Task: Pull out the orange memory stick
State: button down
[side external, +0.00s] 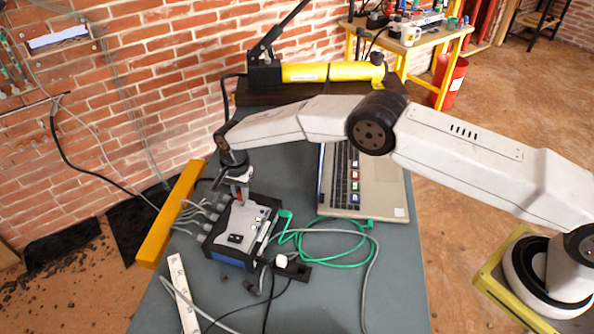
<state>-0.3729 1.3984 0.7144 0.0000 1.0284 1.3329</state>
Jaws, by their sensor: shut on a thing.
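My gripper (239,196) points down over the top of a grey and black box (262,213) with a blue front edge, which stands on the dark table. It is shut on a small reddish-orange piece, which looks like the orange memory stick (239,193). The fingers hide most of the stick. I cannot tell whether its lower end is still in the box.
An open laptop (385,190) stands right of the box. Green cable (340,264) loops between them. Grey leads run from the box's left side by a yellow beam (172,215). A white power strip (184,295) lies front left. A yellow cylinder (330,72) lies behind.

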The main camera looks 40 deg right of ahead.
jog(key=shift+r, duration=0.85)
jog(key=shift+r, duration=2.05)
jog(key=shift+s, duration=0.1)
